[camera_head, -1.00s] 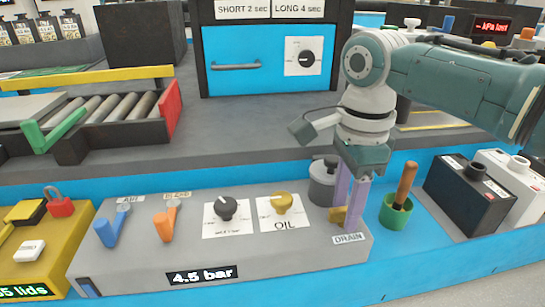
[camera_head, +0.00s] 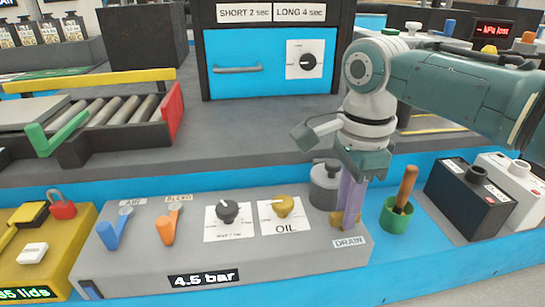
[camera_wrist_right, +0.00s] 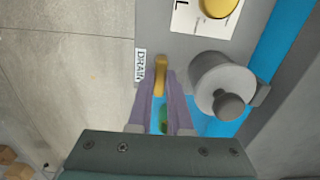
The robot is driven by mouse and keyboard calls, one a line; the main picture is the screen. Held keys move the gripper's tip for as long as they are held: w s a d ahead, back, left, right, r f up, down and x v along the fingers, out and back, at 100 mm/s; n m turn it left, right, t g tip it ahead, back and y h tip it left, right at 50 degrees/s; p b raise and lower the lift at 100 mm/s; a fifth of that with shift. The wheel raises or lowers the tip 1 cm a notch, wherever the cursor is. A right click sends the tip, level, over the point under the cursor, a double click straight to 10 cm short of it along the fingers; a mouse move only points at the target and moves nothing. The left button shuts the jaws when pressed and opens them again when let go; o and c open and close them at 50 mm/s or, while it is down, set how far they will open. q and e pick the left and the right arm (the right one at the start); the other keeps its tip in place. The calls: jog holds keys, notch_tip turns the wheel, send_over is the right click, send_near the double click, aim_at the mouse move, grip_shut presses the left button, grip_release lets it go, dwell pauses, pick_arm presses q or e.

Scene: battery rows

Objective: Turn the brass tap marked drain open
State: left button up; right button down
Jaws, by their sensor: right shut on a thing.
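The brass drain tap (camera_head: 337,219) is on the right end of the grey panel (camera_head: 135,262), behind the DRAIN label (camera_head: 350,241). My right gripper (camera_head: 348,222) points down at it, with its purple fingers around the handle. In the right wrist view the brass handle (camera_wrist_right: 160,74) lies between the fingertips of my right gripper (camera_wrist_right: 160,84), beside the DRAIN label. My right gripper is shut on the handle. The fingers hide much of the tap in the head view. My left gripper is not in view.
A grey lidded pot (camera_head: 324,187) stands close behind the tap. A green cup (camera_head: 396,219) with an orange-handled tool is just to the right. The yellow OIL knob (camera_head: 283,206), dark knob (camera_head: 228,211), orange lever (camera_head: 167,228) and blue lever (camera_head: 109,235) are to the left.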

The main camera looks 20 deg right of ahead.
jog(key=n+p, duration=0.1)
jog(key=p, duration=0.1)
jog(key=n+p, duration=0.1)
jog(key=shift+a+r+p, duration=0.1)
jog(key=shift+r+p, duration=0.2)
jog(key=shift+p, duration=0.05)
jog(key=n+p, duration=0.1)
jog(key=n, duration=0.2)
jog(key=shift+f, duration=0.15)
jog(key=n+p, duration=0.1)
jog(key=n, duration=0.2)
jog(key=shift+n, duration=0.4)
jog(key=n, duration=0.2)
jog(key=shift+f+n, duration=0.1)
jog(key=shift+n, duration=0.2)
jog(key=n, duration=0.4)
jog(key=shift+p, duration=0.35)
jog(key=shift+n, duration=1.3)
jog(key=c, duration=0.8)
grip_release()
jog(key=shift+c, duration=0.2)
